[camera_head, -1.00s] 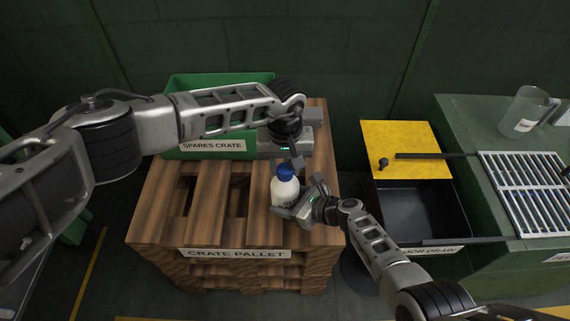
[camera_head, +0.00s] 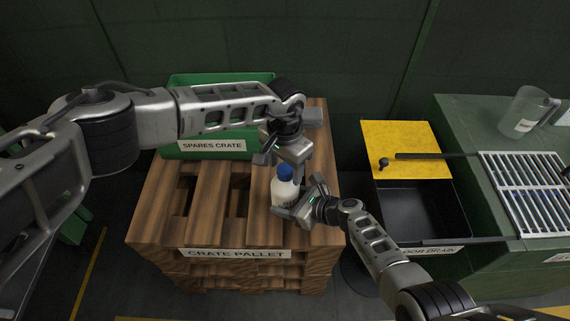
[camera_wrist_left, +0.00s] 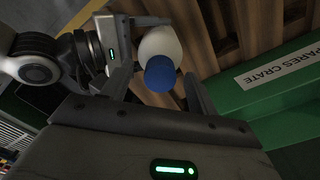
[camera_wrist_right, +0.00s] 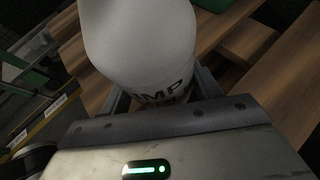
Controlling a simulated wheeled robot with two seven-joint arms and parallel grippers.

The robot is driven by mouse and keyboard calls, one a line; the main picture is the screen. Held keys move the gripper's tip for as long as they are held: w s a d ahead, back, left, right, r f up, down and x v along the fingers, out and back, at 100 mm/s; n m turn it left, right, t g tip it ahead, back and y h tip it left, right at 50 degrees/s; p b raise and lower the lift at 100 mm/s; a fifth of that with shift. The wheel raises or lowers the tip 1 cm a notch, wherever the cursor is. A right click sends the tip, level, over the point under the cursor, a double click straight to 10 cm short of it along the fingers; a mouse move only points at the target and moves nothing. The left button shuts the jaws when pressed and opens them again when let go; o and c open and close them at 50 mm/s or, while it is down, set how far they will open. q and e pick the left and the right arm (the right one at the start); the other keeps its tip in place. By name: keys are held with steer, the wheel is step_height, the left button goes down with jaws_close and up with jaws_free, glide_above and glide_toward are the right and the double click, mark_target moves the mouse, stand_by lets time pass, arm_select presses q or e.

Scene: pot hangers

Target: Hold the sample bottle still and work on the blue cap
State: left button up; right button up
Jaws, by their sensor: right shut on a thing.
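My left gripper (camera_head: 284,166) is above the bottle, close to the cap. In the left wrist view its two fingers are apart, with the blue cap (camera_wrist_left: 160,73) showing between them. I cannot tell whether either finger touches the cap.
The green spares crate (camera_head: 213,146) stands behind on the crate pallet (camera_head: 160,215), which has gaps between its slats. To the right are a yellow panel (camera_head: 400,140), a dark drain basin (camera_head: 420,208) and a green bench with a rack (camera_head: 525,190) and clear jug (camera_head: 527,112).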

stand_by(0.3)
arm_select(q)
steer(key=n, duration=0.6)
steer(key=shift+n, duration=0.3)
steer(key=n, duration=1)
steer(key=shift+n, duration=0.3)
steer(key=n, duration=0.6)
steer(key=shift+n, duration=0.4)
steer(key=m, duration=0.2)
steer(key=shift+m, duration=0.4)
steer(key=c, duration=1.1)
